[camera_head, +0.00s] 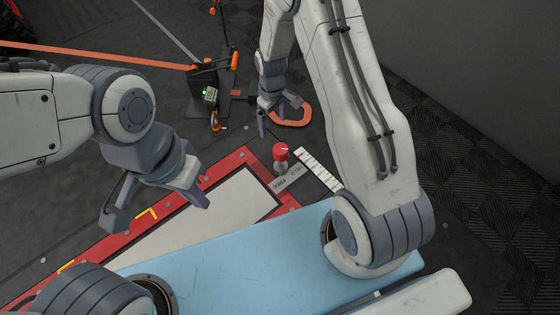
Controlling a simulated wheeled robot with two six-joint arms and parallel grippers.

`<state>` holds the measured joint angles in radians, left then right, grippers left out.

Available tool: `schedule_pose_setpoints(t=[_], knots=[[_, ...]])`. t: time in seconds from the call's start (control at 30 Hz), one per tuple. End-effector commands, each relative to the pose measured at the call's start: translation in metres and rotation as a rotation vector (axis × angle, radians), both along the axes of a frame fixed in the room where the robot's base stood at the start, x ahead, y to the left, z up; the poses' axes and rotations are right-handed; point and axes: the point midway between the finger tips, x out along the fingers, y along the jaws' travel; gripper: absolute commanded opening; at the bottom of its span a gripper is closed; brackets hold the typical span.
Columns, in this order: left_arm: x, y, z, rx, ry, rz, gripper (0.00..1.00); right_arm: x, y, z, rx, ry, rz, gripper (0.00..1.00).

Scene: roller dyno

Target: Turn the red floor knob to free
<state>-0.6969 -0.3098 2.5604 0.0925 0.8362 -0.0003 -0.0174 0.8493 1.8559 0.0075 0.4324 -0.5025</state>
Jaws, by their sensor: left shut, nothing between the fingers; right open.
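The red floor knob (281,152) stands on a short grey post in the middle of the head view, with a white mark on its top. A grey label plate (289,183) lies at its foot; one word looks like FREE, the other is too small to read surely. My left gripper (155,210) is to the left of the knob, over the red-framed plate, shut and empty. My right gripper (281,116) is open and empty, beyond the knob and apart from it. Which word the knob points at cannot be told.
A red-framed floor plate (226,168) lies left of the knob. A white printed strip (319,170) lies right of it. An orange hook or loop (292,122), orange strap (95,53) and black ratchet device (208,92) are behind. Dark floor is clear at right.

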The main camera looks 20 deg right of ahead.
Motion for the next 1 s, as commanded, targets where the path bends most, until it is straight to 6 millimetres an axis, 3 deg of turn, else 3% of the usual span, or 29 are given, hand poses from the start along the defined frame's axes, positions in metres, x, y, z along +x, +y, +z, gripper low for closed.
schedule_pose_setpoints(t=[0.03,0.13,0.47,0.8,1.0], knots=[[0.0,0.0,-0.024,0.0,0.0,0.0,0.0,0.002,-0.008,-0.034,-0.001,0.004,-0.004,1.0],[0.0,0.0,-0.036,-0.001,-0.001,0.0,0.0,0.006,-0.019,-0.059,-0.002,0.004,-0.007,1.0],[0.0,0.0,-0.05,-0.001,-0.001,0.0,0.0,0.007,-0.026,-0.088,-0.003,0.004,-0.007,1.0],[0.0,0.0,-0.091,-0.001,-0.001,0.0,0.0,0.007,-0.025,-0.15,-0.003,0.005,-0.007,1.0],[0.0,0.0,-0.106,-0.001,-0.001,0.0,0.0,0.007,-0.025,-0.175,-0.003,0.004,-0.007,1.0]])
